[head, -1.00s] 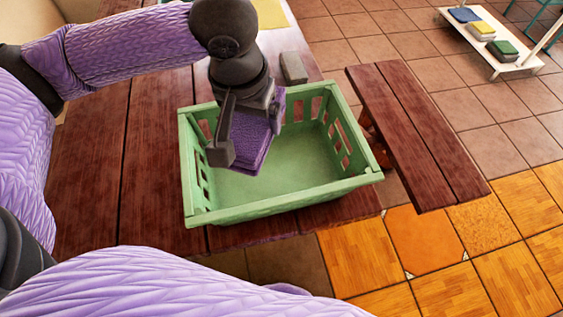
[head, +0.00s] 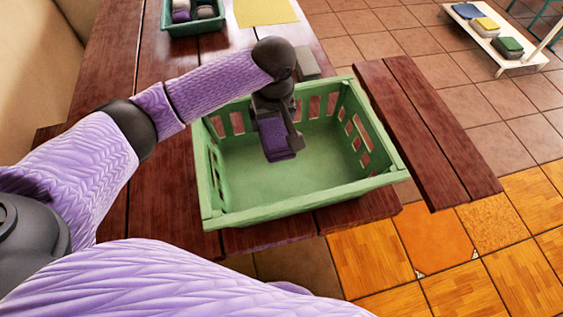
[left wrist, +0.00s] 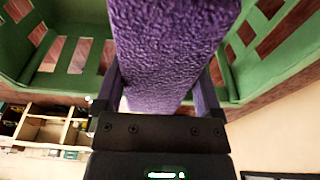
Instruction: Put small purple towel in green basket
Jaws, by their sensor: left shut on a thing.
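The small purple towel (head: 274,137) is folded and held in my left gripper (head: 278,132), which is shut on it. In the head view the towel is over the inside of the green basket (head: 300,209), near its far wall. I cannot tell whether the towel touches the basket floor. In the left wrist view the towel (left wrist: 170,50) fills the middle between the fingers, with the green basket's walls (left wrist: 22,50) on both sides. My right gripper is not in view.
The basket stands on a dark wooden table (head: 150,75), with a wooden bench (head: 425,130) to its right. A grey block (head: 307,62) lies behind the basket. A dark green crate (head: 193,20) with rolled items and a yellow cloth (head: 265,11) are at the back.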

